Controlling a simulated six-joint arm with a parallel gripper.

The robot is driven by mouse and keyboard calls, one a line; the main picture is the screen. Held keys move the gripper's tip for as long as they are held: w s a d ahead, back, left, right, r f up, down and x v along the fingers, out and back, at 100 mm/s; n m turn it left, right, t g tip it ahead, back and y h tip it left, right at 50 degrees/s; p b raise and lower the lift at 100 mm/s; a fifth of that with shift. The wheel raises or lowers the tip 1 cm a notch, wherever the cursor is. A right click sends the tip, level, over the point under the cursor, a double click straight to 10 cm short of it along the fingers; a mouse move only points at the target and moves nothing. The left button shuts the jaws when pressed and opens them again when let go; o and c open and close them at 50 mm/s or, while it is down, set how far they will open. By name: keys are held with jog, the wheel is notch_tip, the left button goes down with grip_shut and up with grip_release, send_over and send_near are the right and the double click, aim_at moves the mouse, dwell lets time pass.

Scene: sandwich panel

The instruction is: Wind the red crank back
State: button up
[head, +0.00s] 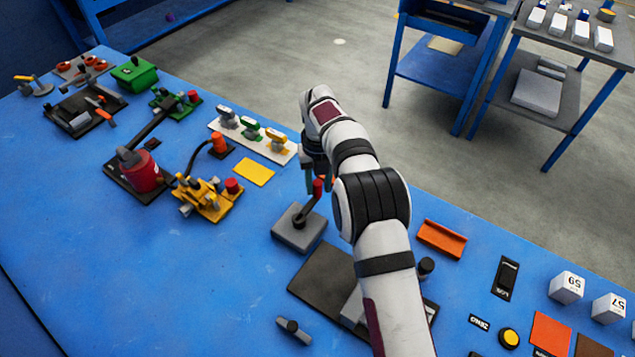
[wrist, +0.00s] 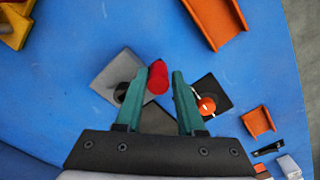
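The crank has a grey square base (head: 299,228), a dark arm and a red knob (head: 318,188) standing up at the arm's end. In the wrist view the red knob (wrist: 158,78) shows between the two teal fingertips of my gripper (wrist: 159,76), with the grey base (wrist: 112,80) to its left. My gripper (head: 319,180) points down at the knob in the head view. Its fingers are apart, with a narrow gap on each side of the knob. I cannot tell how far down the fingers reach along it. Part of the crank is hidden behind the left finger.
A yellow plate (head: 255,172) and a white panel with several switches (head: 253,137) lie to the left and behind. An orange channel piece (head: 442,239) lies to the right. A dark plate (head: 322,279) is in front, partly under my arm.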

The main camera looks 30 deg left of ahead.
jog(key=shift+o, duration=1.3)
jog(key=shift+a, duration=0.1)
notch_tip(320, 180, up, 16)
jog(key=shift+f, duration=0.1)
jog(key=w+d+r+n, duration=0.1)
jog(key=d+r+n, duration=0.45)
jog(key=d, duration=0.55)
jog(key=s+d+r+n, duration=0.2)
jog(key=s+d+n, duration=0.1)
jog(key=d, duration=0.4)
jog(key=s+d+r+n, duration=0.1)
jog(key=s+d+n, duration=0.25)
jog(key=d, duration=0.35)
jog(key=s+d+f+n, duration=0.3)
jog(key=s, duration=0.4)
jog(key=s+d+f+n+y, duration=0.1)
jog(key=s+d+f+n, duration=0.2)
jog(key=s, duration=0.4)
jog(key=s+d+f+n, duration=0.3)
jog(key=s+d, duration=0.1)
jog(key=s, duration=0.3)
jog(key=shift+f+n+y, duration=0.15)
jog(key=shift+n+y, duration=0.15)
jog(key=shift+y, duration=0.1)
